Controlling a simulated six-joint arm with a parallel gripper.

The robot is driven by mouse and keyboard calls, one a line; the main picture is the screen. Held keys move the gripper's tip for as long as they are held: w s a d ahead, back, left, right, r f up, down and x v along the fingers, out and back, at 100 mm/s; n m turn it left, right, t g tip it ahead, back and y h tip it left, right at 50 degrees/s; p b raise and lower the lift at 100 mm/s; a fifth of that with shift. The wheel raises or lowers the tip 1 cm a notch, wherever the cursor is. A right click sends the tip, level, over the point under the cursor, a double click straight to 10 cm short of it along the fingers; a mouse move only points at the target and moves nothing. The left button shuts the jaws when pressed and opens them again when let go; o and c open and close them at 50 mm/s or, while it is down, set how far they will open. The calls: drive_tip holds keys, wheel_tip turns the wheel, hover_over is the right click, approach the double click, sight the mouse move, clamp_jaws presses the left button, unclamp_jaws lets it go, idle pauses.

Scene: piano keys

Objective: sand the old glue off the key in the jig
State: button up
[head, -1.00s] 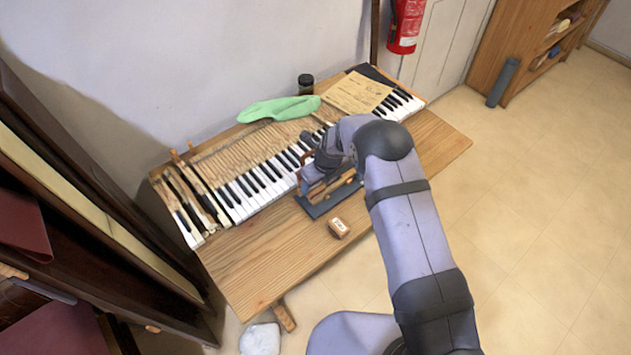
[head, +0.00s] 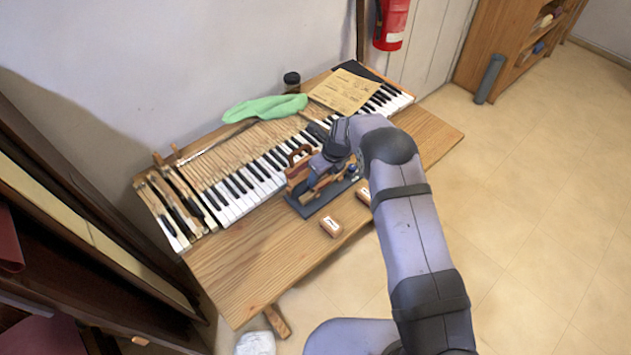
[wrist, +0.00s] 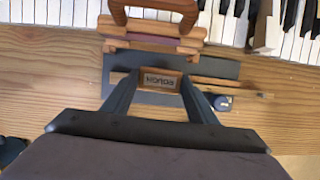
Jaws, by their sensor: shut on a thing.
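My gripper (wrist: 158,92) is shut on a small wooden block (wrist: 160,77) with dark lettering on its face, probably a sanding block. The block is over the jig's dark base (wrist: 228,68). A narrow wooden strip (wrist: 218,82), likely the key, shows on the base beside the block; I cannot tell whether the block touches it. The jig's base also shows in the head view (head: 310,207). A wooden piece with an arched brown handle (wrist: 155,14) stands at the jig's far side.
Two small labelled blocks (head: 331,226) (head: 364,194) lie on the bench (head: 245,262) in front of the jig. The keyboard (head: 245,185) runs behind it. A green cloth (head: 264,107), dark jar (head: 291,82) and paper sheet (head: 344,91) lie farther back. The bench's front left is clear.

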drive_tip(key=w+d+b, duration=0.2)
drive_tip(key=w+d, duration=0.1)
drive_tip(key=shift+w+d+f, duration=0.15)
drive_tip(key=shift+d+f, duration=0.05)
drive_tip(key=shift+d, duration=0.05)
drive_tip(key=shift+r, duration=0.35)
drive_tip(key=shift+s+a+f+p, duration=0.15)
drive_tip(key=shift+s+a+p, duration=2.65)
drive_tip(key=shift+s+a, duration=1.3)
wheel_tip(320, 180, up, 3)
drive_tip(key=shift+w+a+f+p, duration=0.1)
drive_tip(key=shift+f+p, duration=0.05)
drive_tip(key=shift+p, duration=0.5)
wheel_tip(320, 180, up, 5)
drive_tip(key=p, duration=0.4)
drive_tip(key=shift+r, duration=0.2)
drive_tip(key=shift+f, duration=0.1)
